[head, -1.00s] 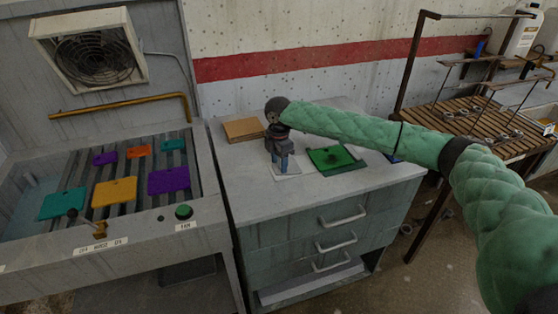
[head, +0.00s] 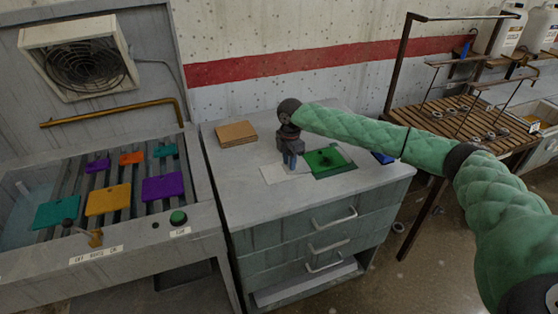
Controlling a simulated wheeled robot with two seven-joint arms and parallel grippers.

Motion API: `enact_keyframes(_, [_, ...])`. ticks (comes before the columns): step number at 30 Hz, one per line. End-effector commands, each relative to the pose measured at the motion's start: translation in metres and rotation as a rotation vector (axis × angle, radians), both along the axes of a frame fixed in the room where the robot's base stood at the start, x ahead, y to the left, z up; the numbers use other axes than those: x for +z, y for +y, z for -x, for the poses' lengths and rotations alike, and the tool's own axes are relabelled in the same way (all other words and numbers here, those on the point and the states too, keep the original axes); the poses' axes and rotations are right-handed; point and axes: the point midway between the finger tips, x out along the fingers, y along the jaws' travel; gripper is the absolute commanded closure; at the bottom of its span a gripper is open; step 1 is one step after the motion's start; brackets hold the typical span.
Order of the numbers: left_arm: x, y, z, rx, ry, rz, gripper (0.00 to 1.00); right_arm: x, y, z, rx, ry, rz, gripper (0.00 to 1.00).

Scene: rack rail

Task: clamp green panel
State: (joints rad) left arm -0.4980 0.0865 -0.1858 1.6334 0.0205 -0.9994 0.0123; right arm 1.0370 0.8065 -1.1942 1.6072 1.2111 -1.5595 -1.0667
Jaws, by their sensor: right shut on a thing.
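The green panel (head: 322,167) lies flat on the grey cabinet top, with a small dark green piece on it. My right gripper (head: 290,160) points down just left of the panel, over the right part of a white sheet (head: 272,176). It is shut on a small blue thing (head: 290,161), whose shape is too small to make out. A gap shows between it and the panel. I cannot tell whether it touches the sheet. My left gripper is not in view.
A brown board (head: 236,133) and a blue item (head: 383,157) lie on the cabinet top. Several coloured panels rest in the basin at left, including a yellow one (head: 108,198). A metal rack (head: 404,72) and a slatted table (head: 470,120) stand at right.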

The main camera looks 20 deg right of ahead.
Motion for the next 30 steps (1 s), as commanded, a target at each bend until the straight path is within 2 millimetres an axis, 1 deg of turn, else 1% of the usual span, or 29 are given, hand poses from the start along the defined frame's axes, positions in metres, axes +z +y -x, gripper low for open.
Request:
enact_keyframes(3, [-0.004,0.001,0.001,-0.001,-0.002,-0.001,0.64,0.001,-0.007,-0.001,0.000,-0.002,0.001,1.00])
enact_keyframes(11, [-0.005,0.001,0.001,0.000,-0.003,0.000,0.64,0.001,-0.008,-0.001,-0.002,-0.002,0.001,1.00])
enact_keyframes(12, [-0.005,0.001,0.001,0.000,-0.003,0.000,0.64,0.001,-0.008,-0.001,-0.002,-0.004,0.002,0.71])
enact_keyframes(15, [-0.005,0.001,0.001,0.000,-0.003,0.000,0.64,0.001,-0.008,-0.001,-0.002,-0.002,0.001,0.53])
enact_keyframes(24, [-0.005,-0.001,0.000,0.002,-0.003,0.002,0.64,0.001,-0.007,-0.001,0.000,-0.002,0.001,0.53])
enact_keyframes(28, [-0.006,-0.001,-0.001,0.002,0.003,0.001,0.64,0.010,-0.007,-0.001,0.000,-0.003,0.000,0.53])
enact_keyframes(30, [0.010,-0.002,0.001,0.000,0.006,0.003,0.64,0.019,-0.007,-0.001,0.000,-0.005,0.000,0.53])
